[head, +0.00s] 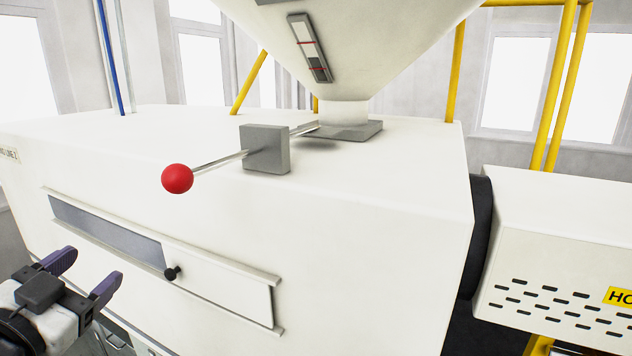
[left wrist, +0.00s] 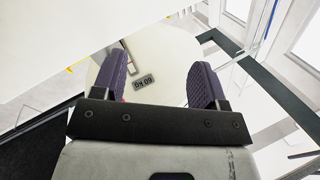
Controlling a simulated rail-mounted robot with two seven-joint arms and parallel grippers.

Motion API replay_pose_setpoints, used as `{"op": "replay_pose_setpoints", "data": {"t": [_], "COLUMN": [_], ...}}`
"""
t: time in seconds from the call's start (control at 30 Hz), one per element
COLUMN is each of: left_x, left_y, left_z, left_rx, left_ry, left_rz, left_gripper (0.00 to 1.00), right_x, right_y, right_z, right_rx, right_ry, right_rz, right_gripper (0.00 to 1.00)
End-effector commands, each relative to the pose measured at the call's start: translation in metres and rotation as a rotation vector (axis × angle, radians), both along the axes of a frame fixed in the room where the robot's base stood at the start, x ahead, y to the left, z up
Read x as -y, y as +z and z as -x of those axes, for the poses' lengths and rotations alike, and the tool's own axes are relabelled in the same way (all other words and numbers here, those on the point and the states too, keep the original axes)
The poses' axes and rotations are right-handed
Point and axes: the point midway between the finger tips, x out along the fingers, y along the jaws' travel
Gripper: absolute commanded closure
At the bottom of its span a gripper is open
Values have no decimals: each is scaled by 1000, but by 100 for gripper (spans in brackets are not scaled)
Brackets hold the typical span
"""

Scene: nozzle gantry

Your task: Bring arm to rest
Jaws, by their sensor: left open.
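My left gripper (head: 84,276) is at the lower left of the head view, in front of the white machine (head: 380,250). Its two purple fingers are spread apart with nothing between them. My right gripper is not in view.
A red ball-ended lever (head: 177,178) sticks out from a grey block (head: 265,149) on the machine's top. A sliding panel (head: 220,285) with a black knob (head: 172,273) is on its front. A hopper (head: 370,45) stands above. Yellow posts rise behind.

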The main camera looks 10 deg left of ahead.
Motion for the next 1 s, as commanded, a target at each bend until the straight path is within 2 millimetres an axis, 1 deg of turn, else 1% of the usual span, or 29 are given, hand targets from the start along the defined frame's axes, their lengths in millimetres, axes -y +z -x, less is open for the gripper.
{"op": "replay_pose_setpoints", "data": {"t": [0.03, 0.07, 0.1, 0.17, 0.2, 0.27, 0.3, 0.37, 0.4, 0.47, 0.5, 0.57, 0.6, 0.67, 0.7, 0.8, 0.9, 1.0], "left_x": [2, 4, 6, 11, 16, 26, 34, 49, 60, 78, 91, 110, 123, 139, 148, 164, 172, 174], "left_y": [-19, -33, -51, -78, -98, -128, -150, -184, -206, -238, -258, -285, -302, -322, -333, -354, -367, -375], "left_z": [-7, -10, -13, -16, -17, -15, -11, -2, 6, 23, 36, 58, 74, 100, 116, 155, 186, 209], "left_rx": [-56, -94, -141, -213, -265, -344, -401, -489, -548, -637, -697, -790, -851, -936, -987, -1099, -1181, -1238], "left_ry": [39, 64, 92, 122, 138, 154, 161, 162, 156, 141, 128, 103, 86, 68, 60, 54, 63, 72], "left_rz": [4, 7, 11, 19, 27, 41, 53, 75, 90, 118, 138, 175, 200, 237, 259, 306, 338, 351], "left_gripper": [33, 33, 33, 33, 33, 33, 33, 33, 33, 33, 33, 33, 33, 33, 33, 33, 33, 33], "right_x": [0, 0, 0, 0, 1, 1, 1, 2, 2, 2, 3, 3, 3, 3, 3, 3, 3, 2], "right_y": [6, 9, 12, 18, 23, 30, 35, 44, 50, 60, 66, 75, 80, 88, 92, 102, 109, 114], "right_z": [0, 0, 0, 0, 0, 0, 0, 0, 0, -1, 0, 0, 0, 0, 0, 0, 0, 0], "right_rx": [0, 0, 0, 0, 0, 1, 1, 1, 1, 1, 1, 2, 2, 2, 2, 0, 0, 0], "right_ry": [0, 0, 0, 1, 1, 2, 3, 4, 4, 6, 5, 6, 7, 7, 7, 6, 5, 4], "right_rz": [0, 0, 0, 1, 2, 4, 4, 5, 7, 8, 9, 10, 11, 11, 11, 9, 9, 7], "right_gripper": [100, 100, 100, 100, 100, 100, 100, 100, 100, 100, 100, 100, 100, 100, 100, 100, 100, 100]}}
